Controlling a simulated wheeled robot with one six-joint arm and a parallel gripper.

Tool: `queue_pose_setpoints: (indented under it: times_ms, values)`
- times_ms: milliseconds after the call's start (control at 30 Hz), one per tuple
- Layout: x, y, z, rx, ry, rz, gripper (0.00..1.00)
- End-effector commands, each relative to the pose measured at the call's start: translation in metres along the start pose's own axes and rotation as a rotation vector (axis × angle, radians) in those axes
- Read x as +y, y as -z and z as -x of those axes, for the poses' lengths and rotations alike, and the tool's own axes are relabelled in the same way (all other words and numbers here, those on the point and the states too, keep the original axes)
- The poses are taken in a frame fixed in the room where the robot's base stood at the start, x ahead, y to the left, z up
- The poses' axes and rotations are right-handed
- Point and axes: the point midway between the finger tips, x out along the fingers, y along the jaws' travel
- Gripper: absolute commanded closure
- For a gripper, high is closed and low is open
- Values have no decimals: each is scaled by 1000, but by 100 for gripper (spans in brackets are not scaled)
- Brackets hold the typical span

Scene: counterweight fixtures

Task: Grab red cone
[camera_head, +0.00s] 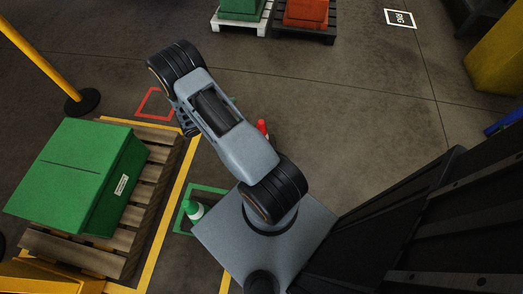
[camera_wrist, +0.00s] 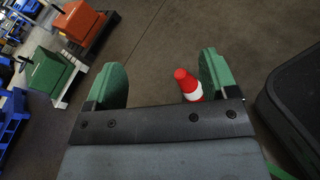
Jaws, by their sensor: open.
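The red cone (camera_head: 262,127) stands on the floor just right of my arm in the head view, partly hidden behind the arm. In the wrist view the red cone (camera_wrist: 181,74) with its white band shows between my fingers, close to the right one, its lower part hidden by the gripper body. My gripper (camera_wrist: 163,76) is open, its two green fingers wide apart, with nothing held. I cannot tell whether a finger touches the cone. In the head view my arm hides most of the gripper.
A green cone (camera_head: 194,209) stands in a green floor square; a red floor square (camera_head: 141,109) is beyond it. A green block (camera_head: 75,170) sits on a wooden pallet (camera_head: 150,185) at left, near a yellow post (camera_head: 40,60). Open floor (camera_head: 350,110) lies right of the arm.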

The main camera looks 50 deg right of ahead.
Motion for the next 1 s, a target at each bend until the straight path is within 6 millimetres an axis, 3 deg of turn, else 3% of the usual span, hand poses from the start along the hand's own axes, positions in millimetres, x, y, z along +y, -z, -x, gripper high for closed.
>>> queue_pose_setpoints:
  times_ms: [33, 100, 200, 400, 600, 1000]
  values:
    - [-16, 48, -17, -37, -55, 64, 21]
    - [-27, 87, -31, -74, -134, 131, 21]
    - [-44, 134, -47, -110, -234, 213, 21]
    - [-75, 197, -66, -140, -373, 319, 21]
    - [-85, 220, -79, -147, -429, 356, 21]
    - [-58, 218, -137, -147, -436, 360, 21]
